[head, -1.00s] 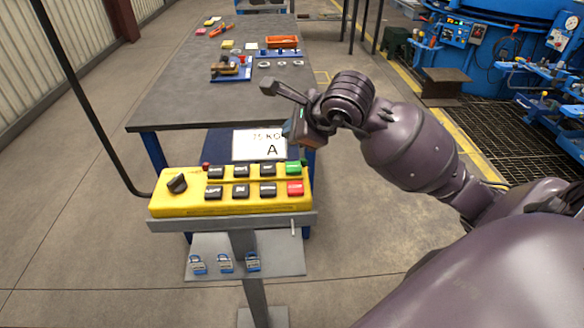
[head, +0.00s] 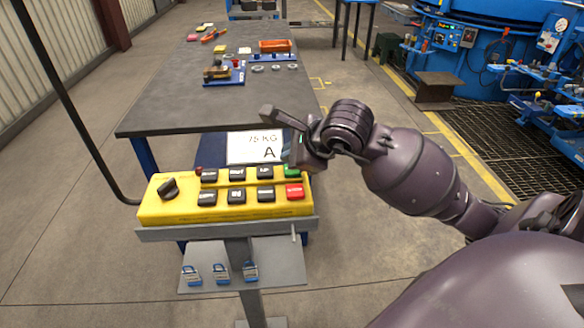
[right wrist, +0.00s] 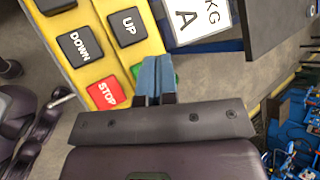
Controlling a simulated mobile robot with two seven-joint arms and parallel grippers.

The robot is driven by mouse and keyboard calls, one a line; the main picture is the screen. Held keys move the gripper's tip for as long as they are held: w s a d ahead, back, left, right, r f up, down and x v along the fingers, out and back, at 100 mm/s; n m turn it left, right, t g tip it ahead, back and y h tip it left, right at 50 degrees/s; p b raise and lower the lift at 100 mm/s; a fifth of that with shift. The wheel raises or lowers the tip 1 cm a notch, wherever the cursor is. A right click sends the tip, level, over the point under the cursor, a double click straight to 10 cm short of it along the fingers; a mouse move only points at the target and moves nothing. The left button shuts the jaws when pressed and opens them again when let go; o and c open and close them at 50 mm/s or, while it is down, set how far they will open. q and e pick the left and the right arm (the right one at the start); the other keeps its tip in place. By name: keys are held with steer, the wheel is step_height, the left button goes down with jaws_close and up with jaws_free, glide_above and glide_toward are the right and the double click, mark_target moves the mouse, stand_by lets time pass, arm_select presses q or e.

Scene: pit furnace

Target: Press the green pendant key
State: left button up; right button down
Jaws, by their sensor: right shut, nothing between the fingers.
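The yellow pendant (head: 215,213) lies on a grey stand in the head view, with two rows of keys. The green pendant key (head: 291,172) is at the right end of the back row, partly hidden by my right gripper (head: 288,166). In the right wrist view the shut, empty blue fingertips (right wrist: 154,68) cover most of the green key (right wrist: 170,76), whose edges show beside them. I cannot tell whether the fingers touch it. The red STOP key (right wrist: 103,93) is just beside it; it also shows in the head view (head: 294,192). My left gripper is out of view.
Black keys, including UP (right wrist: 126,27) and DOWN (right wrist: 74,48), and a rotary knob (head: 167,188) share the pendant. A white 75 KG sign (head: 252,148) stands behind. A dark table (head: 190,108) with small parts is beyond.

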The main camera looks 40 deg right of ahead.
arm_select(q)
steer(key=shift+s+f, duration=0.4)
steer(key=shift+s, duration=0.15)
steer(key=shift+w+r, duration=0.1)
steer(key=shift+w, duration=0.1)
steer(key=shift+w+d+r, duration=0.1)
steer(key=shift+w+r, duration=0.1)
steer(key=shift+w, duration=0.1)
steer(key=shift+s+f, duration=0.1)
arm_select(e)
steer(key=shift+f, duration=0.1)
stand_by(0.3)
steer(key=shift+f+b, duration=0.35)
steer(key=shift+f, duration=0.05)
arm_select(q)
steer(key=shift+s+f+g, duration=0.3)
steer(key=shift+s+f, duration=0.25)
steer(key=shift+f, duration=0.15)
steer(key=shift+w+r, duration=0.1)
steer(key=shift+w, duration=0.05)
